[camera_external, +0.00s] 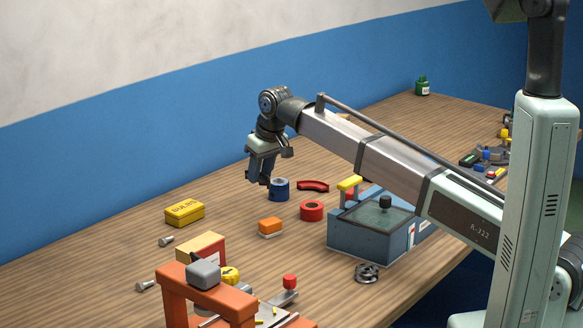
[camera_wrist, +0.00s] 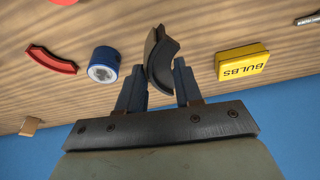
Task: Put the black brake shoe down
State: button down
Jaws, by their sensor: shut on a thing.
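The black brake shoe (camera_wrist: 160,60) is a dark curved piece between the two fingers of my gripper (camera_wrist: 158,88) in the wrist view. My gripper is shut on it. In the external view my gripper (camera_external: 261,180) points down over the far part of the wooden table, just left of a blue roll. The brake shoe is hard to make out there against the dark fingers. I cannot tell how far it is above the table.
A blue roll (camera_external: 279,189), red curved piece (camera_external: 313,186), red roll (camera_external: 311,210) and orange block (camera_external: 270,227) lie near my gripper. A yellow bulbs box (camera_external: 185,212) is to the left. A blue machine (camera_external: 380,225) stands right.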

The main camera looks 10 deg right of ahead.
aim_at(247, 171)
jog(key=w+a, duration=0.2)
jog(key=shift+w+a+r+n, duration=0.3)
jog(key=shift+a+r+n, duration=0.05)
jog(key=shift+r+n, duration=0.05)
jog(key=shift+s+n, duration=0.1)
jog(key=shift+n, duration=0.3)
jog(key=shift+f, duration=5)
jog(key=c, duration=0.8)
grip_release()
jog(key=shift+f, duration=0.1)
jog(key=shift+o, duration=0.2)
jog(key=v, duration=1.2)
jog(key=shift+d, duration=0.2)
